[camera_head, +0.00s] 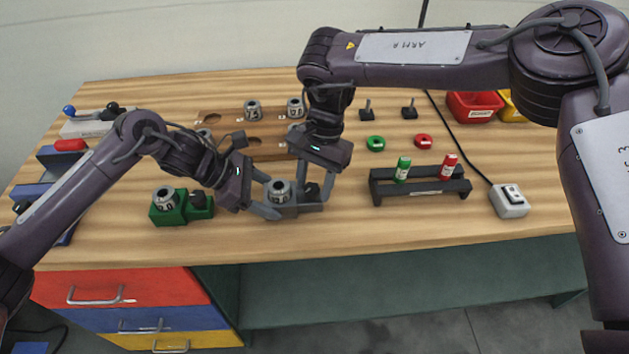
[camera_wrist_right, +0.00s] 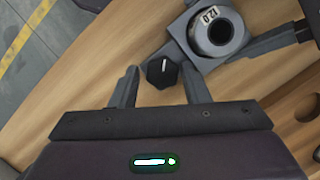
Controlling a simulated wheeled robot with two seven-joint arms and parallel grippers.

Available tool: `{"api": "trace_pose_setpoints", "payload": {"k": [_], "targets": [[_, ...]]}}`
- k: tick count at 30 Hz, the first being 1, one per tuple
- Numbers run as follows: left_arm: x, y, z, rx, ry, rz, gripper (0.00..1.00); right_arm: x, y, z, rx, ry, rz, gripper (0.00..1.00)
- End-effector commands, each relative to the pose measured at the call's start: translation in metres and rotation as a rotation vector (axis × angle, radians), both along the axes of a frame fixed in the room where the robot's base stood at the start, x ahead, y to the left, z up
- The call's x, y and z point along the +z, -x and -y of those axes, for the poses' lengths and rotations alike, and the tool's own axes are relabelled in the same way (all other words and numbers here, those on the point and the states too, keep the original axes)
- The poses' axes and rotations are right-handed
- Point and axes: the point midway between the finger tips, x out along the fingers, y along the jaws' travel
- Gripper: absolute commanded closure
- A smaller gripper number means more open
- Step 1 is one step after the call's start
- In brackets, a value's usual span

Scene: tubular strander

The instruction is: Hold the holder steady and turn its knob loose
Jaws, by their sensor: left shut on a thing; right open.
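The grey holder (camera_head: 284,211) sits near the front of the table with a silver collar marked 12.0 (camera_wrist_right: 217,30) in it. My left gripper (camera_head: 270,195) is shut on the holder from the left; its fingers also show beside the holder in the right wrist view. The holder's black knob (camera_wrist_right: 162,70) has a white line on top and stands at the holder's right side in the head view (camera_head: 311,190). My right gripper (camera_head: 314,193) points down over the knob, open. In the wrist view its fingertips (camera_wrist_right: 160,80) lie either side of the knob, with gaps visible.
A green holder (camera_head: 167,211) stands to the left. A wooden board (camera_head: 225,125) with silver collars lies behind. A dark rack (camera_head: 425,187) with green and red bottles stands to the right, beside a white switch box (camera_head: 509,201). Green and red rings lie behind the rack.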

Motion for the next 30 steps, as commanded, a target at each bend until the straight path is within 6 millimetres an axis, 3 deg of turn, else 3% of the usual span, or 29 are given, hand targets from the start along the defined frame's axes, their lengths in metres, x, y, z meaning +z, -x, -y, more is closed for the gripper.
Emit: {"api": "trace_pose_setpoints", "payload": {"k": [7, 21, 30], "targets": [[0.0, 0.003, 0.004, -0.013, 0.004, -0.001, 0.87, 0.004, -0.002, -0.003, 0.006, -0.009, 0.005, 0.51], [-0.001, 0.002, 0.002, -0.009, 0.002, -0.003, 0.87, 0.045, -0.012, 0.006, 0.003, -0.003, 0.003, 0.51], [-0.001, 0.002, 0.001, -0.006, 0.001, -0.003, 0.87, 0.048, -0.012, 0.007, 0.002, -0.003, 0.001, 0.51]]}}
